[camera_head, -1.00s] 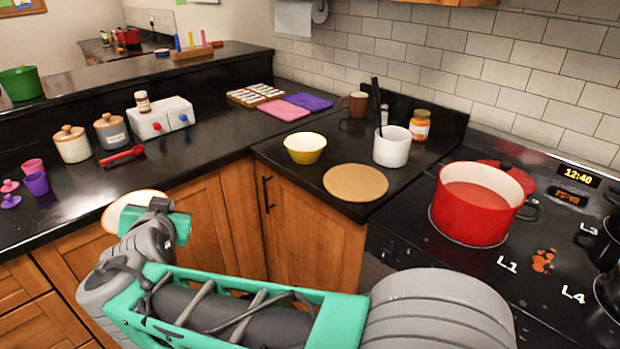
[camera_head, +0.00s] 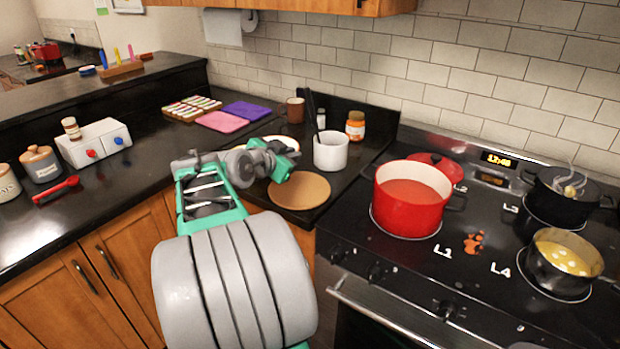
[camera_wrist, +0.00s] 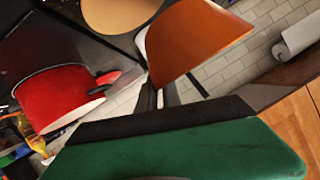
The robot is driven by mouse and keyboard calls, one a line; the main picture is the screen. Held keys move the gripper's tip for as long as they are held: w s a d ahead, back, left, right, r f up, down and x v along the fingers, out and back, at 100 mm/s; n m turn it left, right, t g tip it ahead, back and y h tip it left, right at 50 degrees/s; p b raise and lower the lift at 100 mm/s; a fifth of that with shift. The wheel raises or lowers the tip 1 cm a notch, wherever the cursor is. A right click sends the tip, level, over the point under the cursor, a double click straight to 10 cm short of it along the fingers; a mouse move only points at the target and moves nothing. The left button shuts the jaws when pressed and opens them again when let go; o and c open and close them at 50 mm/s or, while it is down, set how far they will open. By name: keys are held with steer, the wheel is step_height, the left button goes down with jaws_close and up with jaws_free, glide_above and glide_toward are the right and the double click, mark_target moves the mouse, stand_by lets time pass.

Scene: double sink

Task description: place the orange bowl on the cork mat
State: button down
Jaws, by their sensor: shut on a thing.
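The orange bowl (camera_wrist: 195,38) shows large in the wrist view, tilted, with its pale inside at its left edge. My gripper (camera_wrist: 160,88) is shut on its rim. In the head view my gripper (camera_head: 282,160) is over the corner counter, just behind and left of the cork mat. A pale rim (camera_head: 285,142) shows behind it; I cannot tell which bowl this is. The round cork mat (camera_head: 300,191) lies flat on the black counter, with nothing seen on it. Part of the mat also shows at the top of the wrist view (camera_wrist: 118,12).
A white crock (camera_head: 330,152) with dark utensils stands just behind the mat, and an orange-labelled jar (camera_head: 355,125) behind that. A red pot (camera_head: 408,200) sits on the stove to the right. Pink (camera_head: 221,121) and purple (camera_head: 246,110) mats lie farther back left.

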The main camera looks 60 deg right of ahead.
steer(key=s+d+f, duration=0.1)
steer(key=d+f, duration=0.1)
steer(key=s+d+f+p, duration=0.1)
steer(key=d+f, duration=0.2)
steer(key=s+d+f, duration=0.1)
steer(key=d+f, duration=0.1)
steer(key=shift+s+d+f, duration=0.2)
steer(key=shift+d, duration=0.1)
step_height(320, 180, down, 3)
steer(key=shift+w, duration=0.1)
steer(key=c, duration=1.5)
jaws_free()
steer(key=shift+a, duration=0.1)
